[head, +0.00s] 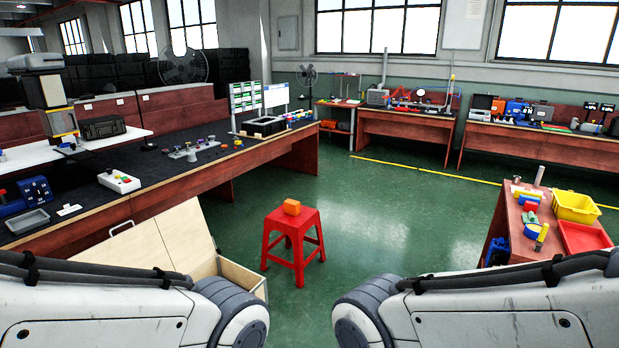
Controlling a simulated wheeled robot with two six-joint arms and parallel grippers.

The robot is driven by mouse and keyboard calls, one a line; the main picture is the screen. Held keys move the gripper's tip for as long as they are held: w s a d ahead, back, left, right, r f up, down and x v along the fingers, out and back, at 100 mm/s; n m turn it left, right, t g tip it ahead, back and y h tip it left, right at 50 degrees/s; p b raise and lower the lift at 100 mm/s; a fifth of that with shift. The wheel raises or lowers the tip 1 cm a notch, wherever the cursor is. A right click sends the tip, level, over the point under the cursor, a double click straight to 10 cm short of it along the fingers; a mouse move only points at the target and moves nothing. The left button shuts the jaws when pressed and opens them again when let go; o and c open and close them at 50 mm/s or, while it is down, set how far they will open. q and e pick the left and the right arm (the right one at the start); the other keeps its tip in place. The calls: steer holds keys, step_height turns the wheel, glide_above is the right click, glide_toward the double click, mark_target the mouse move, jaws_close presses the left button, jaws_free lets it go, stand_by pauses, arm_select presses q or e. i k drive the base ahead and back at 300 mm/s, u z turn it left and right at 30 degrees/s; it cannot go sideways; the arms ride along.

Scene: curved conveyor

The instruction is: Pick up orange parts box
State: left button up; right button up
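A small orange parts box (292,207) sits on the seat of a red stool (296,222). The stool stands on the green floor, ahead of me near the middle of the head view. The box is fully visible, with nothing touching it but the seat. My two arms come in from the lower left and lower right corners, well short of the stool. Both of my grippers are out of view.
A wooden chest with a slanted panel (145,243) stands just left of the stool. A long dark-topped bench (150,165) runs along the left. A red-brown table (515,240) with a yellow bin (576,208) is at right. The green floor (390,220) between is clear.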

mark_target(291, 207)
steer(key=z, duration=0.35)
steer(key=i, duration=3.95)
steer(key=u, duration=0.75)
steer(key=i, duration=0.55)
steer(key=u, duration=0.3)
